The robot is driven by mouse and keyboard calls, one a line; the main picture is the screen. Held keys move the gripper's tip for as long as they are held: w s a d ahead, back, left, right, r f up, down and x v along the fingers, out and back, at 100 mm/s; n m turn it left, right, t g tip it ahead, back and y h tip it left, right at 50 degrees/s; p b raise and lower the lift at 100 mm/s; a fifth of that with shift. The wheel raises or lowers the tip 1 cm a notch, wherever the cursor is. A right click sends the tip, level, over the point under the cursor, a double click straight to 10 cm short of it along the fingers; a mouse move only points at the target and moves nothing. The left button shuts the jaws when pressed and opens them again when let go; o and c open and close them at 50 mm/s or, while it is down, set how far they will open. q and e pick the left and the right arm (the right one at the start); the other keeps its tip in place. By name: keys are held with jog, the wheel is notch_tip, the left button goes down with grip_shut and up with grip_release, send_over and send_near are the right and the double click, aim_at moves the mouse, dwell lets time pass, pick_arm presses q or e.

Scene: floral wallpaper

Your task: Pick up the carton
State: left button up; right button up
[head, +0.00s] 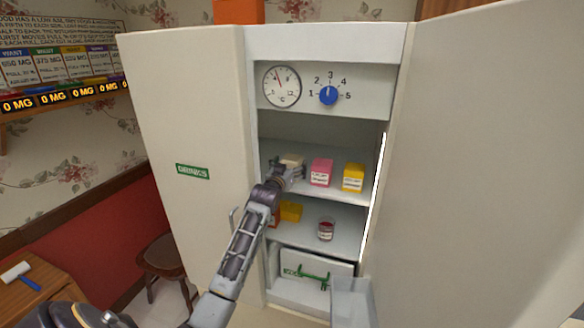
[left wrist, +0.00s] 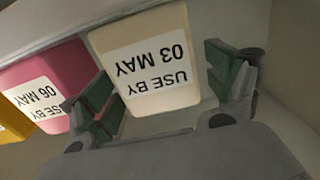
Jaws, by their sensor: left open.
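A cream carton (head: 292,160) stands on the fridge's upper shelf, at the left end of a row. It is partly hidden behind my left gripper (head: 287,173). In the left wrist view the cream carton (left wrist: 145,65) appears upside down, with a white label reading "USE BY 03 MAY". My left gripper (left wrist: 165,88) is open, with one green-padded finger on each side of this carton. I cannot tell whether either pad touches it. A pink carton (head: 321,172), labelled 06 MAY in the left wrist view (left wrist: 45,85), and a yellow carton (head: 353,177) stand to its right.
The lower shelf holds another yellow carton (head: 291,211), a red item beside it and a jar (head: 326,228). The fridge's left door (head: 190,130) and right door (head: 480,150) stand open. A drawer (head: 300,268) is below. A stool (head: 165,255) stands left.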

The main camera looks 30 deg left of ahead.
aim_at(292, 158)
pick_arm(q)
jog(key=shift+x, duration=0.9)
jog(key=shift+c, duration=0.5)
jog(key=c, duration=1.2)
jog(key=shift+o, duration=0.2)
jog(key=shift+r, duration=0.25)
jog(key=shift+r+b, duration=0.5)
jog(key=shift+r, duration=0.95)
jog(key=s+d+b, duration=0.3)
jog(key=s+d, duration=0.6)
jog(key=s, duration=0.6)
jog(key=shift+d+b, duration=0.4)
